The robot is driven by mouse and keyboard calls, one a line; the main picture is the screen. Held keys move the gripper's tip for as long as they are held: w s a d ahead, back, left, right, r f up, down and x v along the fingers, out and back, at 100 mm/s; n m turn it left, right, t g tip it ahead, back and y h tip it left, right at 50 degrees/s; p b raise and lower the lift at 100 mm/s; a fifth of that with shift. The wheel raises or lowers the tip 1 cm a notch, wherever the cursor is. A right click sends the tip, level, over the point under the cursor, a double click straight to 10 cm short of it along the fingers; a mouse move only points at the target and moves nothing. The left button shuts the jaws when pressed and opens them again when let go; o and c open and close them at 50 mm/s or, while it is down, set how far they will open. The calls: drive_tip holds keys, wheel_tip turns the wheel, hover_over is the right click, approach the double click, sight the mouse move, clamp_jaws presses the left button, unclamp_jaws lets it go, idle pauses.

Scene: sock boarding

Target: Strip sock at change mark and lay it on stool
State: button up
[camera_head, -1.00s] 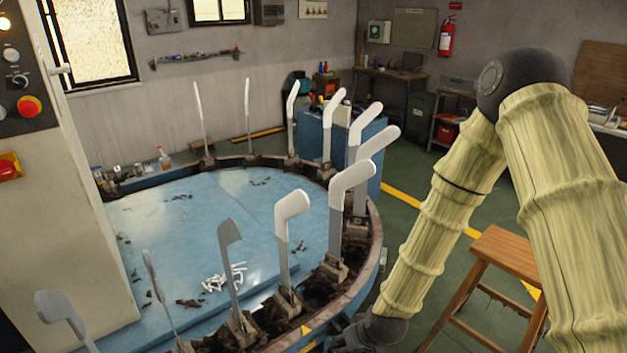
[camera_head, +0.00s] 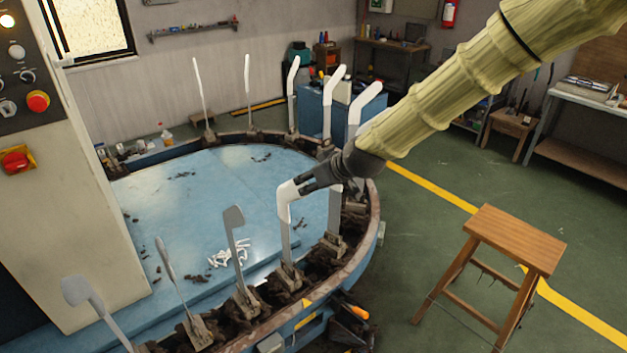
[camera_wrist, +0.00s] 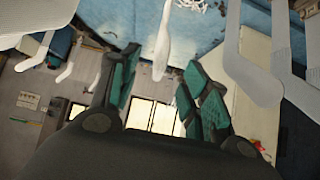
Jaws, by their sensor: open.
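A white sock (camera_head: 287,204) covers the upper part of an upright leg-shaped form on the near right of the ring. My gripper (camera_head: 303,184) is open at the bent top of this form, and its fingers hide part of it. In the wrist view, my green-padded fingers (camera_wrist: 160,92) stand apart, with a white form end (camera_wrist: 162,52) seen between them; I cannot tell whether they touch it. The wooden stool (camera_head: 515,240) stands on the floor at right, its top bare. A yellow mark (camera_head: 307,303) shows on the ring's front rim.
More white-topped forms (camera_head: 335,95) stand along the back and right of the ring. Bare grey forms (camera_head: 233,217) stand at the front left. A control cabinet (camera_head: 75,190) is at left. Open green floor (camera_head: 430,250) lies between ring and stool.

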sight(301, 185)
drive_tip(key=shift+b+x, duration=1)
drive_tip(key=shift+x, duration=2.3)
clamp_jaws()
drive_tip(key=shift+r, duration=0.1)
drive_tip(key=shift+s+r+p, duration=0.1)
drive_tip(key=shift+r+p, duration=1.25)
drive_tip(key=shift+r, duration=1.05)
